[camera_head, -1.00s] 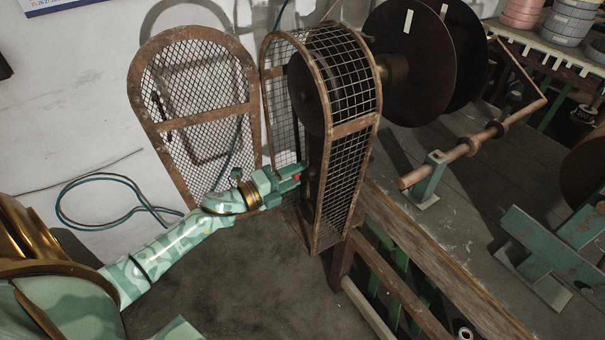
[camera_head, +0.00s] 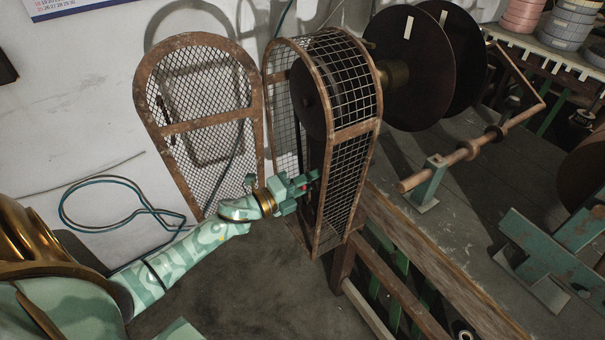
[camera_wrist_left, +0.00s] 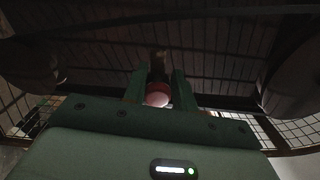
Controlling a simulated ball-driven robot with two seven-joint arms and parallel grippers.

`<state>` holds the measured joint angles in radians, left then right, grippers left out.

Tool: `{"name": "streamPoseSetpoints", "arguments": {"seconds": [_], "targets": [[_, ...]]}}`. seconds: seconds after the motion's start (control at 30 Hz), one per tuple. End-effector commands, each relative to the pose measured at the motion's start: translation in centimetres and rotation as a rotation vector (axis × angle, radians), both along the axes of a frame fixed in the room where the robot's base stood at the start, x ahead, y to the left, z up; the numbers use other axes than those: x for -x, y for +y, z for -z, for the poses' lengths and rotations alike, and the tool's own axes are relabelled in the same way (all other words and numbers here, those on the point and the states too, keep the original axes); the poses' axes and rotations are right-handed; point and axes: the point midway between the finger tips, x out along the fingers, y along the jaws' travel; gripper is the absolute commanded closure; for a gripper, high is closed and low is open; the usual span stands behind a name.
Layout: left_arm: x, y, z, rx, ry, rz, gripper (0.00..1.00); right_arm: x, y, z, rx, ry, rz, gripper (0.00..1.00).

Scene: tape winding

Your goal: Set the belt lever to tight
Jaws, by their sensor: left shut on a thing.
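My left gripper (camera_head: 310,183) reaches in through the open side of the belt guard (camera_head: 352,130). In the left wrist view its two green fingers are shut around the red round knob (camera_wrist_left: 157,96) of the belt lever. The lever's dark shaft (camera_wrist_left: 159,66) runs on beyond the knob, dim and hard to make out. In the head view the fingers hide most of the knob and lever. The lever's exact angle cannot be told. My right gripper is not in view.
The rusty mesh guard door (camera_head: 205,120) stands open at the left by the wall. A wooden bench rail (camera_head: 440,255) runs right of the guard. Large dark discs (camera_head: 415,65) stand behind it. The floor (camera_head: 255,290) in front is clear.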

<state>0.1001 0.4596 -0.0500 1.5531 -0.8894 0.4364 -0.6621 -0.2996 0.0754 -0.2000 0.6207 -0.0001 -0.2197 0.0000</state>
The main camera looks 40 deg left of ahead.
Motion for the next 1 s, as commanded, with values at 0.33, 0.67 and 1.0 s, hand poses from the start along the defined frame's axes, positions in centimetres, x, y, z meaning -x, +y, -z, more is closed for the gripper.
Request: {"name": "streamPoseSetpoints", "arguments": {"seconds": [0.33,0.67,1.0], "targets": [[0.7,-1.1,0.9,-0.007,0.016,0.005,0.67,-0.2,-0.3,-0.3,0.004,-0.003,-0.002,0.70],[0.6,-0.9,0.5,-0.005,0.009,0.001,0.55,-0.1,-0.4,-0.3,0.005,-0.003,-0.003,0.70],[6.2,1.4,0.3,-0.005,0.011,0.001,0.55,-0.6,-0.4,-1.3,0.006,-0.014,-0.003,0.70]]}}
